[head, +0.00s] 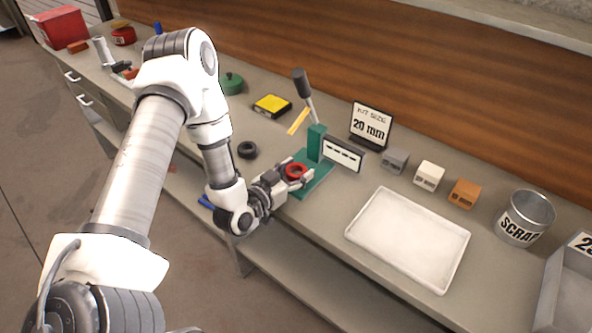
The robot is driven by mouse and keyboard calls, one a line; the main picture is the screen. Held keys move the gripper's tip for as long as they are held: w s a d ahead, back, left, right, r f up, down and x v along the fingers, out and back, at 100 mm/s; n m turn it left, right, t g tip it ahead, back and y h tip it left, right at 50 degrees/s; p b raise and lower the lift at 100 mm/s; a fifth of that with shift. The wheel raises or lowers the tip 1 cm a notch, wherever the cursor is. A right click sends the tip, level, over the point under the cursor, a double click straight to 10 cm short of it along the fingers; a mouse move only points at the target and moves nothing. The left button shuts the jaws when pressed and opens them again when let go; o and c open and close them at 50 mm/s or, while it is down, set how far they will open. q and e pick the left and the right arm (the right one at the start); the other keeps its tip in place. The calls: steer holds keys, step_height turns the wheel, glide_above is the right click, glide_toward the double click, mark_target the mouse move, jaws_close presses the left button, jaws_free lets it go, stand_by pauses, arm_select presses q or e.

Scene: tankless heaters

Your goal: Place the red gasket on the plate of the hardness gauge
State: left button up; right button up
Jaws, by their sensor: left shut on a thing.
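The red gasket (296,171) is a small ring between the fingers of my left gripper (295,175), which is shut on it. The gripper and gasket are at the green plate (318,182) of the hardness gauge, over its left part in the head view. I cannot tell whether the gasket touches the plate. The hardness gauge (317,143) has a green column, a dark-handled lever and a display showing dashes. My right gripper is not in view.
A black ring (247,150) lies left of the gauge. A white tray (408,240), a scrap can (525,218) and small grey, white and orange blocks stand to the right. A sign reading 20 mm (370,126) and a yellow-topped box (272,105) stand behind.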

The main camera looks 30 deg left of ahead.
arm_select(q)
steer(key=o, duration=1.1)
steer(key=shift+o, duration=0.2)
steer(key=shift+s+r, duration=0.15)
steer(key=s+r+p, duration=0.1)
steer(key=s, duration=1)
steer(key=shift+s+a+r, duration=0.3)
steer(key=shift+a+r, duration=0.05)
steer(key=shift+a, duration=0.1)
steer(key=shift+p, duration=0.3)
